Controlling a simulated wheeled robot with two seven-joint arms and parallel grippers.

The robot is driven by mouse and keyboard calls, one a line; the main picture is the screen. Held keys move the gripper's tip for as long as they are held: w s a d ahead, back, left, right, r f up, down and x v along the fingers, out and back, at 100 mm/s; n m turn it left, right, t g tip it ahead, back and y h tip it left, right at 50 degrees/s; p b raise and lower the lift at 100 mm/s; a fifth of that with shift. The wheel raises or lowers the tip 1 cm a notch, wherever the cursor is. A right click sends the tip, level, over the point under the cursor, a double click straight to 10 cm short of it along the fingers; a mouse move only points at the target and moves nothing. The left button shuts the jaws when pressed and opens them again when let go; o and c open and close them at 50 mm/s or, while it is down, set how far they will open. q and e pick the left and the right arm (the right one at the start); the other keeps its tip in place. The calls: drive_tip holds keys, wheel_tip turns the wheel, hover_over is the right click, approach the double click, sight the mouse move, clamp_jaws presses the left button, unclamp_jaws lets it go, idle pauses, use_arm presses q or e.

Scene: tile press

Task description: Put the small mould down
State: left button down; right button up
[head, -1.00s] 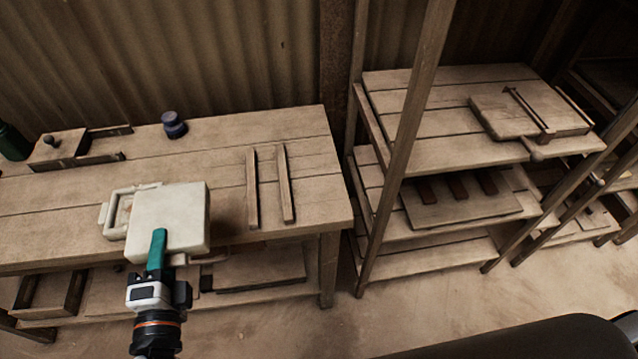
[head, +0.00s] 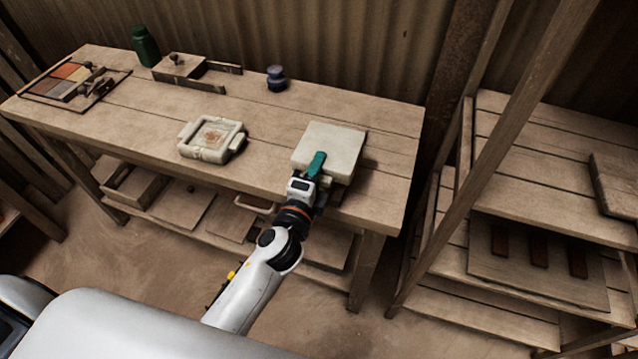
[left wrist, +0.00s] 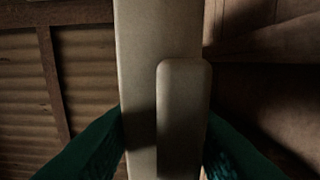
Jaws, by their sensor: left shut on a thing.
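The small mould (head: 330,145) is a pale, square, flat slab over the right end of the workbench in the head view. My left gripper (head: 316,168), with green fingers, is shut on its near side. In the left wrist view my left gripper (left wrist: 165,150) has one finger on each side of the small mould's handle (left wrist: 184,115), with the pale body (left wrist: 150,45) behind it. I cannot tell whether the small mould touches the bench or hovers just above it. The two wooden strips at that end are mostly or wholly hidden by it. My right gripper is not in view.
A pale framed mould with handles (head: 190,151) lies mid-bench on the workbench (head: 150,118). A dark blue pot (head: 277,80), green bottle (head: 145,47), wooden box (head: 180,68) and tray of coloured tiles (head: 35,90) stand further back and left. Shelving (head: 560,150) stands right of the bench.

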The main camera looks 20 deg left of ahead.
use_arm(q)
drive_tip(key=shift+f, duration=0.35)
drive_tip(key=shift+f+b, duration=0.9)
drive_tip(key=shift+f, duration=0.8)
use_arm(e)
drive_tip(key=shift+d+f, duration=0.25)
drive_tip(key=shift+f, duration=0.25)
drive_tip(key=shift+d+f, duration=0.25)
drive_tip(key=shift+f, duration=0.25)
use_arm(q)
drive_tip(key=shift+f, duration=0.15)
drive_tip(key=c, duration=1.3)
unclamp_jaws()
drive_tip(key=shift+o, duration=0.2)
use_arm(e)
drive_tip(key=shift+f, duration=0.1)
